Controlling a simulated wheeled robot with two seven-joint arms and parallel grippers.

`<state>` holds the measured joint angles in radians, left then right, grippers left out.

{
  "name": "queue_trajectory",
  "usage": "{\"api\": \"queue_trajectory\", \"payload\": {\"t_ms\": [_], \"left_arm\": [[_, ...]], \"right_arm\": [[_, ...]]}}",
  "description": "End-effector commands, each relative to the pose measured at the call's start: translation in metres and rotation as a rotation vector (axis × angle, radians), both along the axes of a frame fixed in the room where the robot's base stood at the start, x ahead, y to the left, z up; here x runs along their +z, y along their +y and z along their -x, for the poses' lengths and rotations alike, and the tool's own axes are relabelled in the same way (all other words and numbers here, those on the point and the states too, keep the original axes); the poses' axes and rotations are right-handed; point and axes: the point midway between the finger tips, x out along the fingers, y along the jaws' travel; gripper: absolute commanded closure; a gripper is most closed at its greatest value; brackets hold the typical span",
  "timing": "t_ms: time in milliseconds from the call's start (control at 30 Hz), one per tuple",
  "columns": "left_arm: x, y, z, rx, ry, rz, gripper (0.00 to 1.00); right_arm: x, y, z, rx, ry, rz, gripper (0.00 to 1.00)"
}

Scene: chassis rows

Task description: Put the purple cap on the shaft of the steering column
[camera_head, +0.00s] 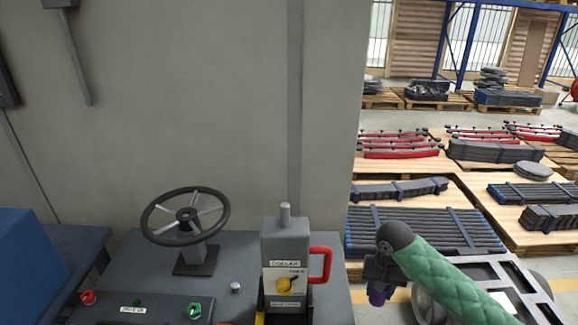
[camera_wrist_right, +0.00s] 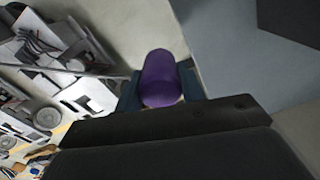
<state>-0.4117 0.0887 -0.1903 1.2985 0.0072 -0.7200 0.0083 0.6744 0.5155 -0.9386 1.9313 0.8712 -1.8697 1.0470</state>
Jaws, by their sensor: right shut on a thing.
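The purple cap (camera_wrist_right: 162,80) is held between the fingers of my right gripper (camera_wrist_right: 160,90). In the head view the cap (camera_head: 377,297) shows below my right gripper (camera_head: 380,285), which hangs to the right of the grey bench. The steering column (camera_head: 194,258) stands on the bench with a black steering wheel (camera_head: 158,232) at its top. The wheel's dark hub (camera_head: 186,215) faces up; whether a bare shaft end shows there is too small to tell. My left gripper is not in view.
A grey box (camera_head: 284,240) with a red handle (camera_head: 327,265), a yellow knob (camera_head: 288,285) and a short post on top stands between the wheel and my right gripper. A small silver knob (camera_head: 235,287), green and red buttons sit on the bench. Pallets with parts lie behind right.

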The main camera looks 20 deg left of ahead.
Motion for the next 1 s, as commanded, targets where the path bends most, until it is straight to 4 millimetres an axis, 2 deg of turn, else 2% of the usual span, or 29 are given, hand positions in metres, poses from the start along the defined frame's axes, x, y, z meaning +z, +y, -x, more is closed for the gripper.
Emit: {"api": "queue_trajectory", "payload": {"t_ms": [33, 433, 733, 1000], "left_arm": [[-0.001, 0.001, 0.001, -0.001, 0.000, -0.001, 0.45], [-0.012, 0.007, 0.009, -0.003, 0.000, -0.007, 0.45], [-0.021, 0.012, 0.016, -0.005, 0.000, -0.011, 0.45], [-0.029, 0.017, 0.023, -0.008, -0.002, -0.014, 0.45]], "right_arm": [[0.017, 0.011, -0.007, 0.006, -0.007, -0.001, 0.83], [0.128, 0.090, -0.028, 0.037, -0.007, 0.000, 0.83], [0.216, 0.144, -0.027, 0.062, -0.007, 0.001, 0.83], [0.293, 0.186, -0.014, 0.075, -0.006, 0.002, 0.83]]}}
